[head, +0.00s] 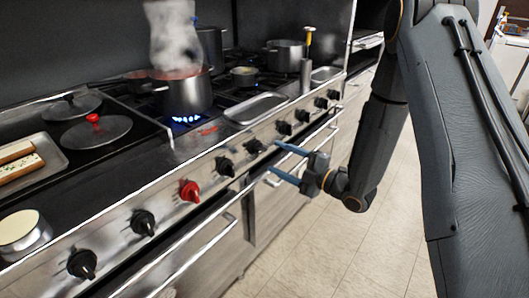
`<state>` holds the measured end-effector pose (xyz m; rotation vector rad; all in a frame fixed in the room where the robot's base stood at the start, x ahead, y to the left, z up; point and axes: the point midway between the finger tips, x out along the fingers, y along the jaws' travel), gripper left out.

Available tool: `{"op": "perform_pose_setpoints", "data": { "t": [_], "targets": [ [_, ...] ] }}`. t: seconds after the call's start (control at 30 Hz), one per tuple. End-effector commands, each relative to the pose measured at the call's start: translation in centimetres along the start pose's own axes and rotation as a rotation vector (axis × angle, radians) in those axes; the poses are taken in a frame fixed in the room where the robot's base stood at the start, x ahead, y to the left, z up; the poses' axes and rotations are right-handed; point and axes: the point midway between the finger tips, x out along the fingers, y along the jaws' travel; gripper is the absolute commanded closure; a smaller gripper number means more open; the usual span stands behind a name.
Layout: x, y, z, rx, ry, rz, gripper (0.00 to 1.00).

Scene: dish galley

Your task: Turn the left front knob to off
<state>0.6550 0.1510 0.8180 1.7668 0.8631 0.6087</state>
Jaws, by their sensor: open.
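A row of black knobs and one red knob (190,190) runs along the stove's front panel. Black knobs near the lit burner include one (225,166) right of the red knob and another (254,146) further right. No label shows which is the left front knob. My gripper (272,156) is open, its two blue fingers pointing left toward the panel just right of and below the second of these knobs. It appears empty and apart from the knobs. A blue flame (186,119) burns under a steaming pot (184,94).
Oven door handles (196,254) stick out below the panel. More pots, including one at the back (285,54), a metal tray (256,108), lids (96,132) and a bread tray (50,165) sit on the range. The tiled floor (350,240) at right is clear.

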Motion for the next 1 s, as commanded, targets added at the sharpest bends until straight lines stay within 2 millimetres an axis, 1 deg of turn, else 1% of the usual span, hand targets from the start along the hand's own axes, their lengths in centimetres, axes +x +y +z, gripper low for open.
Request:
{"op": "perform_pose_setpoints", "data": {
  "t": [0.03,0.2,0.4,0.53,0.77,0.8,0.87,1.0],
  "targets": [
    [0.8,0.1,-0.1,-0.001,0.003,-0.001,0.41],
    [3.5,0.0,-0.2,0.000,0.002,-0.001,0.41],
    [5.8,0.1,0.0,0.000,-0.001,-0.001,0.41],
    [6.4,0.0,0.0,0.001,-0.001,-0.001,0.41],
    [6.5,0.0,0.0,0.002,-0.002,-0.001,0.41],
    [6.5,0.0,0.0,0.002,-0.002,-0.001,0.43],
    [6.5,0.0,0.0,0.002,-0.003,-0.001,0.53],
    [6.5,0.0,0.0,0.002,-0.003,-0.002,0.77]
  ]
}}
